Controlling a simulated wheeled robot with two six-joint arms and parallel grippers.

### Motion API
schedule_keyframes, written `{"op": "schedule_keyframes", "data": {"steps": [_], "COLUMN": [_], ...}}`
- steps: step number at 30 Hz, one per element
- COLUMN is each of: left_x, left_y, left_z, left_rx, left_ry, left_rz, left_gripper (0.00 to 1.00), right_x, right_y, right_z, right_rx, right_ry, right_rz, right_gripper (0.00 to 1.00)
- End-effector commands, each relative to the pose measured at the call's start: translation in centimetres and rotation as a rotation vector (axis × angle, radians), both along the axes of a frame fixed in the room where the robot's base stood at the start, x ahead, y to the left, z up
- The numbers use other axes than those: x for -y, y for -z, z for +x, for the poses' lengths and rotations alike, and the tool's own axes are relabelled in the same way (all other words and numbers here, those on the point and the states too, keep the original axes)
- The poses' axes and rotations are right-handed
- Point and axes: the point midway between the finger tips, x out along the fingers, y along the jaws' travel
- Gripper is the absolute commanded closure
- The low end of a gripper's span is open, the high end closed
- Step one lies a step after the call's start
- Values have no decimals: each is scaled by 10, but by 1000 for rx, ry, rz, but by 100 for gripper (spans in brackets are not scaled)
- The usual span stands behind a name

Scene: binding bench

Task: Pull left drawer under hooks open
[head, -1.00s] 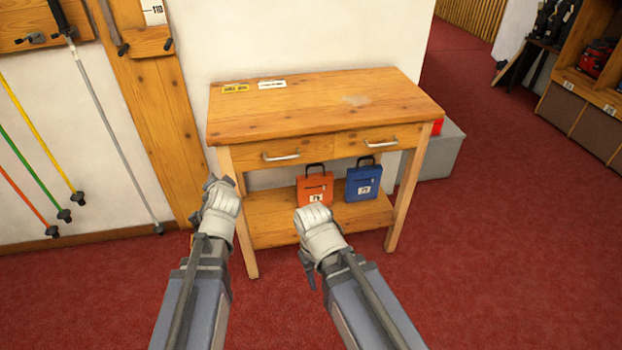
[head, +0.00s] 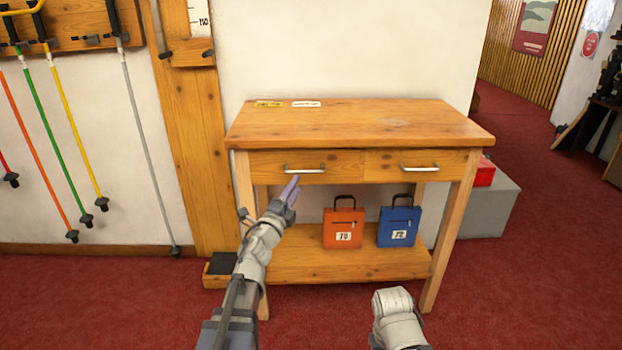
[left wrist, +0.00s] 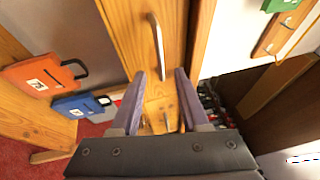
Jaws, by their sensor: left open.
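The wooden table has two drawers side by side. The left drawer (head: 275,168) looks shut and flush, with a silver bar handle (head: 305,170). My left gripper (head: 293,186) is open and empty, just below and in front of that handle in the head view. In the left wrist view the gripper's two purple fingers (left wrist: 160,74) stand apart, and the handle (left wrist: 157,47) lies beyond their tips, apart from them. My right arm shows low in the head view, but its fingers are hidden.
The right drawer (head: 450,163) looks shut. An orange case (head: 343,240) and a blue case (head: 398,238) stand on the lower shelf (head: 300,267). Poles hang from a hook board (head: 75,45) at left. A grey box (head: 490,207) stands at right. Red floor in front is clear.

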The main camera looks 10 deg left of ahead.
Motion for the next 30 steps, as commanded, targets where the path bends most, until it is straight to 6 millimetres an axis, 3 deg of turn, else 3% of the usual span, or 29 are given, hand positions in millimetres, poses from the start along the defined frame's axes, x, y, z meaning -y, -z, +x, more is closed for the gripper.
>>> {"op": "schedule_keyframes", "data": {"steps": [8,19,29,30], "left_x": [2,8,9,9], "left_y": [-5,-14,-14,-14], "left_z": [20,72,76,76], "left_rx": [0,-1,-1,-1], "left_ry": [0,-1,-1,-1], "left_rz": [-2,-3,-3,-3], "left_gripper": [55,55,55,60], "right_x": [0,0,0,0], "right_y": [-5,-14,-14,-14], "right_z": [0,0,0,0], "right_rx": [0,0,0,0], "right_ry": [1,3,3,3], "right_rz": [0,-2,-2,-2], "right_gripper": [50,50,50,50]}}
